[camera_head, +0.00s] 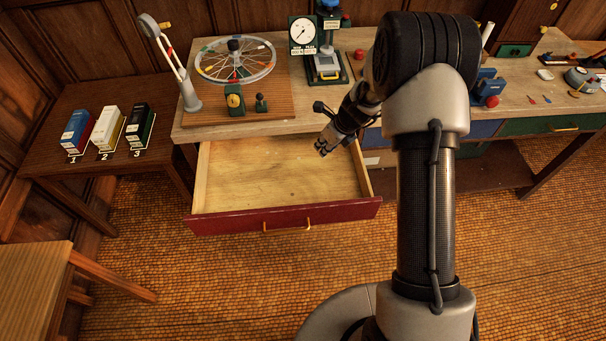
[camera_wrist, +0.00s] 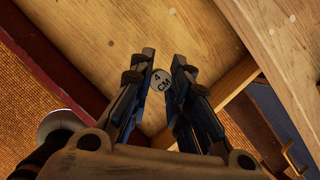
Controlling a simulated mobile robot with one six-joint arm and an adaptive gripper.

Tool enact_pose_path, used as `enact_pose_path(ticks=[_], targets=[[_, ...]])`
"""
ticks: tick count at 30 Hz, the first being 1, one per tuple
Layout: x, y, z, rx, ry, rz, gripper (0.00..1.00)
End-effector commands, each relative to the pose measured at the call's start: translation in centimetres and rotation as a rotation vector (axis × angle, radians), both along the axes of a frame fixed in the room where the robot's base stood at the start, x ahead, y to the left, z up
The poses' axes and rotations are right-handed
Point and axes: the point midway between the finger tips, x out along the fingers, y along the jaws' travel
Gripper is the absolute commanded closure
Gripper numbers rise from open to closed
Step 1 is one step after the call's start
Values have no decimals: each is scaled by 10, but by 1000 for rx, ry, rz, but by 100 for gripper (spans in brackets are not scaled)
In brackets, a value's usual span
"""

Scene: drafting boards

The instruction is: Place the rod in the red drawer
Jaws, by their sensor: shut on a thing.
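The red drawer (camera_head: 345,212) is pulled open under the left workbench, and the part of its pale wooden floor that I can see is bare. My gripper (camera_head: 322,149) is over the right part of the open drawer, near the bench edge. In the wrist view my gripper (camera_wrist: 163,60) is shut on the rod (camera_wrist: 161,80). Only the rod's round end, marked "4 CM", shows between the fingers; its length is hidden. The drawer floor (camera_wrist: 115,30) lies beyond the fingertips. The rod cannot be made out in the head view.
A spoked wheel (camera_head: 235,60) and a dial gauge (camera_head: 303,33) stand on the bench above the drawer. Blue, white and black boxes sit on a side table (camera_head: 60,110) at left. A green drawer (camera_head: 550,124) is at right. The floor in front is clear.

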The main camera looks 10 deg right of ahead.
Motion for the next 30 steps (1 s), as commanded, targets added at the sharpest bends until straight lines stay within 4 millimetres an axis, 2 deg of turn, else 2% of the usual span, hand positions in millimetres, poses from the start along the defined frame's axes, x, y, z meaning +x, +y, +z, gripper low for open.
enact_pose_path(ticks=[1, 3, 12, 15, 22, 27, 30], targets=[[-2, 0, -21, 1, 6, 0, 100], [-2, 0, -42, 1, 7, 0, 100], [-1, 0, -118, 1, 4, 2, 100], [-1, 0, -131, 0, 2, 3, 100], [-1, 0, -145, 1, 2, 4, 100], [-1, 0, -173, 0, 4, 4, 100], [-1, 0, -181, 1, 3, 4, 100]])
